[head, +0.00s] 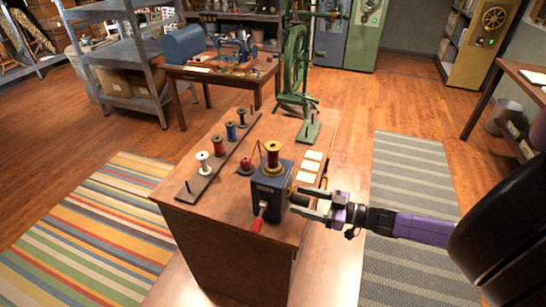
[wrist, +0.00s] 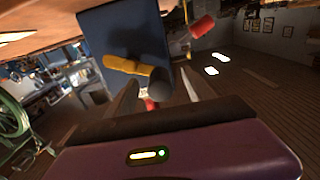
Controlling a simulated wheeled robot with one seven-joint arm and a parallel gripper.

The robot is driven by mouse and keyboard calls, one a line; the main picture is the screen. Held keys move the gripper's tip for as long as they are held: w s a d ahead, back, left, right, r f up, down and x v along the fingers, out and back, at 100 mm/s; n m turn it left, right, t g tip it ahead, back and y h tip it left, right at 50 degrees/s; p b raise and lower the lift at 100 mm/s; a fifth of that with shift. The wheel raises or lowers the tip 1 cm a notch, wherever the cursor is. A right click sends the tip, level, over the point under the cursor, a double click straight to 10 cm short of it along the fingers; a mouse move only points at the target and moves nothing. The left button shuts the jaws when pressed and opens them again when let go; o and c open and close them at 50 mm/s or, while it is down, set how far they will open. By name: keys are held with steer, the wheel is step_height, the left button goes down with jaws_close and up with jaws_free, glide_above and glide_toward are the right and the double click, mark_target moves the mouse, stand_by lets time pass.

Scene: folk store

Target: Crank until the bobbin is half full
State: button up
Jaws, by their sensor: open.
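The dark blue winder box (head: 268,195) stands at the front of the wooden bench. A bobbin with red thread (head: 273,155) sits upright on its brass top; how full it is I cannot tell. A red-handled lever (head: 258,218) sticks out of the front and also shows in the wrist view (wrist: 202,26). On the box's right side, a brass crank arm (wrist: 127,64) ends near a dark round knob (wrist: 160,83). My gripper (head: 303,203) is open beside that side. In the wrist view, the knob appears between its fingers (wrist: 158,92); contact is unclear.
The wooden bench (head: 180,215) also carries a rack of thread spools (head: 219,147) on the left, pale cards (head: 311,167) on the right and a green spinning wheel (head: 295,65) at the back. Striped rugs flank the bench.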

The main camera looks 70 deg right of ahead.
steer(key=s, duration=0.9)
steer(key=shift+d+b, duration=0.35)
stand_by(0.5)
stand_by(0.5)
steer(key=a+n+g, duration=0.3)
steer(key=a, duration=1.8)
steer(key=s+a+r+m, duration=0.1)
steer(key=a+r+m, duration=0.1)
steer(key=a+r, duration=0.3)
steer(key=a+r+m+h, duration=0.1)
steer(key=a+r, duration=0.4)
steer(key=a, duration=0.4)
steer(key=shift+s+a+m, duration=0.15)
steer(key=shift+s+m, duration=0.2)
steer(key=shift+m, duration=0.05)
